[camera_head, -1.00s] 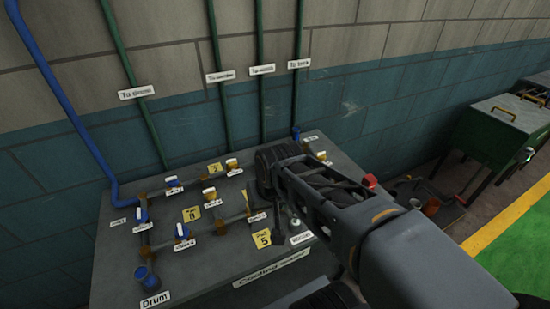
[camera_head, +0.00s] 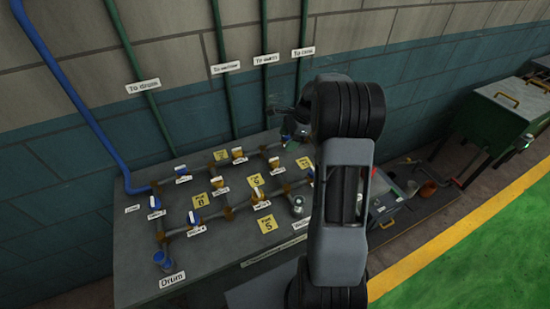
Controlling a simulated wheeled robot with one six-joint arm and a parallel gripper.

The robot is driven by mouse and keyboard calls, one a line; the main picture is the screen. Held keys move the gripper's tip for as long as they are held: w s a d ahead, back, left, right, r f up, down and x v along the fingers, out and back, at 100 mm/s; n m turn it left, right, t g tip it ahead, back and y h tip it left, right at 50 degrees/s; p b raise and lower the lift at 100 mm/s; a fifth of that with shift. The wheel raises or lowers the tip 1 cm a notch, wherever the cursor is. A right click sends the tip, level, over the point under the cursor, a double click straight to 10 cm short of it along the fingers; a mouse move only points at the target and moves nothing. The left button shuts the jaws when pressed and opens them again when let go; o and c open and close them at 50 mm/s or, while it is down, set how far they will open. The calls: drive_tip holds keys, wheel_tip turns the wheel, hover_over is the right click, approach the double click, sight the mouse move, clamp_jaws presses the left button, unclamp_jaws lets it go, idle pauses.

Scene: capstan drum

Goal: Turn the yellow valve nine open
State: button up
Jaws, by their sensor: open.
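A grey valve panel (camera_head: 140,262) carries pipes with several yellow-handled valves. One yellow valve (camera_head: 238,154) is in the back row, another yellow valve (camera_head: 274,162) is right of it, a third yellow valve (camera_head: 222,184) sits in the middle, and a fourth yellow valve (camera_head: 258,194) is toward the front. The small tags are too blurred to tell which valve is nine. My gripper (camera_head: 276,112) is open, above the back right of the panel, apart from these valves. My arm hides the panel's right end.
Blue-handled valves (camera_head: 194,218) and a blue fitting (camera_head: 163,260) sit on the left. Yellow plates (camera_head: 267,224) lie between the pipes. Green pipes (camera_head: 220,60) and a blue pipe (camera_head: 70,95) climb the wall. A green cabinet (camera_head: 497,125) stands at right, with clear floor (camera_head: 480,250) before it.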

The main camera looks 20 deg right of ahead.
sight(275, 159)
drive_tip(key=p+x, duration=0.1)
drive_tip(key=x, duration=1)
drive_tip(key=shift+a+f, duration=0.15)
drive_tip(key=shift+f, duration=0.05)
drive_tip(key=shift+c, duration=0.4)
drive_tip(key=c, duration=0.8)
